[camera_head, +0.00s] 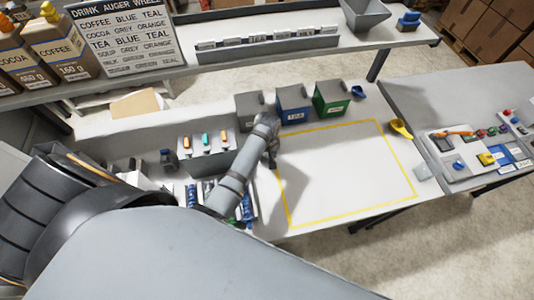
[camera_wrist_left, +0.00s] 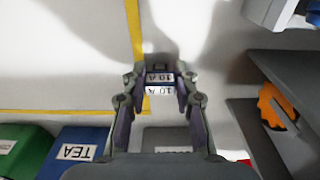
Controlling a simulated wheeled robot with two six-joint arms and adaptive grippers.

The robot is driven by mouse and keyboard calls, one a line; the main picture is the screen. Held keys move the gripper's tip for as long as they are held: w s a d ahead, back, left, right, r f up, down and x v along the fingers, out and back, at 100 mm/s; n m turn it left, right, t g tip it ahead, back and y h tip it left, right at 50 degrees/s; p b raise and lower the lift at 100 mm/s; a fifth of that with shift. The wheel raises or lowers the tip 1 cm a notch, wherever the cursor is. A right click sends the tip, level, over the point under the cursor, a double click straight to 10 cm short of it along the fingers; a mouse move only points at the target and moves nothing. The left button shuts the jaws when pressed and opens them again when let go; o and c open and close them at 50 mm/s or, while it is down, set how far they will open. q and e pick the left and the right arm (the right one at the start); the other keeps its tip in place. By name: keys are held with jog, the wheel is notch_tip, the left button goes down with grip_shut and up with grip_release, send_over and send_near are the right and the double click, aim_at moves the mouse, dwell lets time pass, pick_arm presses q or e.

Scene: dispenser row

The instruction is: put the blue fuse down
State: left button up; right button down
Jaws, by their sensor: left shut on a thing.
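My left gripper (camera_head: 270,150) is at the left edge of the yellow-outlined area on the white table, in front of the grey bin. In the left wrist view the left gripper (camera_wrist_left: 160,98) is shut on the blue fuse (camera_wrist_left: 160,78), whose white label reads 10 A. The fuse shows just beside the yellow line in that view. I cannot tell whether it touches the table. In the head view the gripper and arm hide the fuse. My right gripper is not in view.
A grey bin (camera_head: 249,106), a blue TEA bin (camera_head: 293,104) and a green bin (camera_head: 331,97) stand behind the yellow outline (camera_head: 399,160). The area inside it is clear. A yellow scoop (camera_head: 401,129) lies to its right. A dispenser rack (camera_head: 207,152) stands left of my gripper.

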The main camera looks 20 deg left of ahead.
pick_arm(q)
jog(key=shift+f, duration=0.1)
jog(key=shift+s+f, duration=0.1)
jog(key=o, duration=0.8)
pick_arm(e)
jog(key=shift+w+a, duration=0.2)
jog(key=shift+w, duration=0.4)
